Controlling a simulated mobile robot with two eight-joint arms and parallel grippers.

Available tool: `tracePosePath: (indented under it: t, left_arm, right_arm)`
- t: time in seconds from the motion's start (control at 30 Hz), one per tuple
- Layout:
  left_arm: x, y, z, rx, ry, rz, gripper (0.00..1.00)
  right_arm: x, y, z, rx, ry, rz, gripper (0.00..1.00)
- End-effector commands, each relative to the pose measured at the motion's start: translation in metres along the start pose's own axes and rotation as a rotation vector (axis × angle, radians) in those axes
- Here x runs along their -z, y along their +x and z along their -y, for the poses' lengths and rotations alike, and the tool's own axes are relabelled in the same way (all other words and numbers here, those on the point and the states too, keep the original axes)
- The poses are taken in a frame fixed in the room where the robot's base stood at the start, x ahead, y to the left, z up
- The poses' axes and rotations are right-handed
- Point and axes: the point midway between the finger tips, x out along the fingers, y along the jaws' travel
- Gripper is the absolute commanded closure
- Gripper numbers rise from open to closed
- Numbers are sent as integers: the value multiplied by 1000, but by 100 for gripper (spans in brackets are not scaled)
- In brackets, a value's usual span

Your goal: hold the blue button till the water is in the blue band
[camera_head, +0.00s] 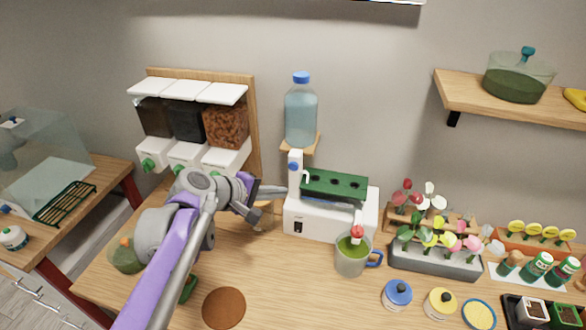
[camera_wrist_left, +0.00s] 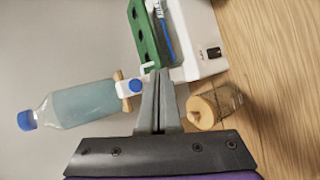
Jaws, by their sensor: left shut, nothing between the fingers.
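The blue button (camera_head: 293,167) is on a white tap under the water bottle (camera_head: 300,115); it also shows in the left wrist view (camera_wrist_left: 136,86). The white planter box (camera_head: 333,222) with a green holed tray (camera_head: 335,184) stands beside the tap. A small dark window (camera_head: 298,227) is on its front, also in the left wrist view (camera_wrist_left: 213,52); I cannot make out a water level or blue band. My left gripper (camera_head: 286,190) is shut and empty. Its tips (camera_wrist_left: 158,74) appear just below the button, apart from it. My right gripper is out of view.
A jar with a tan lid (camera_wrist_left: 206,110) stands low near the planter box. A mug (camera_head: 351,257) stands in front. Food dispensers (camera_head: 190,125) are at the left. Flower pots (camera_head: 435,262) and paint jars (camera_head: 397,293) fill the right.

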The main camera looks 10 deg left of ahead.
Motion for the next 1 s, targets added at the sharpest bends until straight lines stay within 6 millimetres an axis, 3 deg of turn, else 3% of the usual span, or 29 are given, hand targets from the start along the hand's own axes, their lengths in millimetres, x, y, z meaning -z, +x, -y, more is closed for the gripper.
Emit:
tracePosePath:
  t: [0.4,1.0]
  left_arm:
    - [27,38,-28,1,1,0,100]
    - [32,45,-32,1,0,1,100]
  right_arm:
    - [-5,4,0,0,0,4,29]
    - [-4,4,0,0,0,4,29]
